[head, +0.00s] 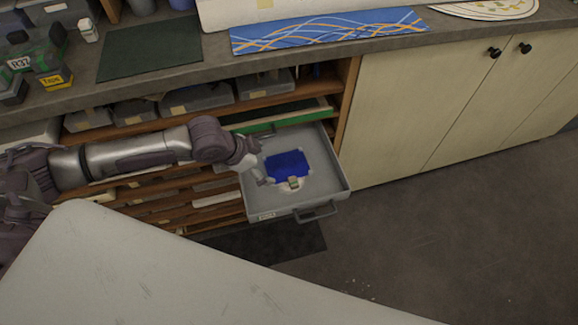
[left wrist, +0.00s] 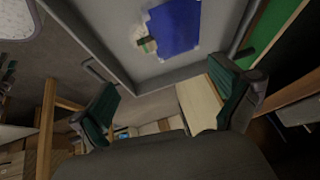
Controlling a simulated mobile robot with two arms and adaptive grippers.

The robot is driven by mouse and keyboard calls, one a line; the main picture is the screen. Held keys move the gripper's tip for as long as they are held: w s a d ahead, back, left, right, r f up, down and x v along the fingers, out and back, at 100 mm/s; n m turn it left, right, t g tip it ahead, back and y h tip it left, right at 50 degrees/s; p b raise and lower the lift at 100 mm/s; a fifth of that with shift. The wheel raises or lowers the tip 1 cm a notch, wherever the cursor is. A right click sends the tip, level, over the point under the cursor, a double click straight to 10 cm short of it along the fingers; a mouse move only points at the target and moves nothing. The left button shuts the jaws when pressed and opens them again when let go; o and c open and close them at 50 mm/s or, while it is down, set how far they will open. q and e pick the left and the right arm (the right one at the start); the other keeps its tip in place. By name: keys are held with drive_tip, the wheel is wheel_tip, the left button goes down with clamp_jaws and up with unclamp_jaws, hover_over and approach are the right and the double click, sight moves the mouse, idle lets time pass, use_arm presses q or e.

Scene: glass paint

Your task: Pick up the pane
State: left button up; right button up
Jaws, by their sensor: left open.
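The pane (head: 287,164) is a deep blue rectangle lying flat in an open grey drawer (head: 330,188). A small beige piece (head: 293,183) sits at its front edge; I cannot tell whether it is attached. The pane (left wrist: 174,27) also shows at the top of the left wrist view, with the beige piece (left wrist: 147,45) at its left side. My left gripper (head: 262,164) is at the drawer's left side, just left of the pane. In the left wrist view its two green-padded fingers (left wrist: 165,92) are spread apart with nothing held, and the pane lies beyond them. My right gripper is not in view.
The drawer's walls surround the pane, and a handle (head: 316,212) is on its front. A shelf unit with grey bins (head: 196,97) stands behind my left arm. A worktop (head: 185,67) runs above. A large pale surface (head: 150,270) fills the lower left. The floor (head: 450,230) at right is clear.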

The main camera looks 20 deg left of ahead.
sight(291, 175)
use_arm(q)
drive_tip(key=x, duration=1.3)
drive_tip(key=shift+w+d+f+b, duration=0.1)
drive_tip(key=shift+d+f+b, duration=0.15)
drive_tip(key=shift+b, duration=0.1)
